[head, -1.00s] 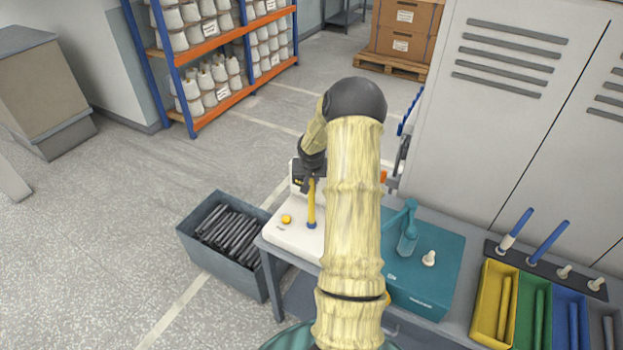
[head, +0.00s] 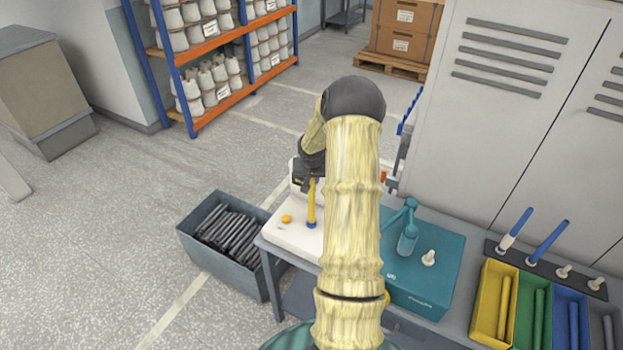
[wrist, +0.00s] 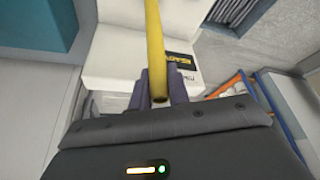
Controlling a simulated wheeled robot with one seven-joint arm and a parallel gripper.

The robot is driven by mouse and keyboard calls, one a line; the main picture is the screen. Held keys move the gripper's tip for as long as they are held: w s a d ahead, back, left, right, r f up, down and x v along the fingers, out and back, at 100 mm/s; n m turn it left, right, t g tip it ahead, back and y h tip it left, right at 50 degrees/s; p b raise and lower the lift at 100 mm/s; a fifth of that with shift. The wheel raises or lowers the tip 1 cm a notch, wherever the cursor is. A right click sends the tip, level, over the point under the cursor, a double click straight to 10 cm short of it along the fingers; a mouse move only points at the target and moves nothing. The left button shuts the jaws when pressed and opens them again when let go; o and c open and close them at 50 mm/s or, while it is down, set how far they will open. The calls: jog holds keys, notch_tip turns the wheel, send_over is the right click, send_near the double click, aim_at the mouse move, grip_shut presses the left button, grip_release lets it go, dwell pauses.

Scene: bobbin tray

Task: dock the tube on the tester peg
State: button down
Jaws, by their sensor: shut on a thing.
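A yellow tube (head: 311,203) with a blue lower end stands about upright over the white tester (head: 285,238). My gripper (head: 311,182) is shut on the upper part of the tube. In the wrist view the yellow tube (wrist: 155,45) runs between the two fingers (wrist: 160,85). The blue end is at or just above the tester's top; I cannot tell whether it touches. The tester peg is not visible, and my arm hides the tester's right side.
An orange-yellow button (head: 286,219) is left of the tube. A grey bin (head: 250,272) of dark tubes stands left of the bench. A teal device (head: 440,285) with a white peg (head: 428,258), a dark peg rail (head: 510,255) and coloured trays (head: 487,300) are to the right.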

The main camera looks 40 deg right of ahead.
jog(key=shift+w, duration=0.1)
jog(key=shift+f+b, duration=0.6)
jog(key=shift+b, duration=0.05)
dwell(0.4)
jog(key=c, duration=1.6)
grip_release()
jog(key=p+v, duration=0.5)
jog(key=v, duration=0.6)
jog(key=shift+a, duration=0.1)
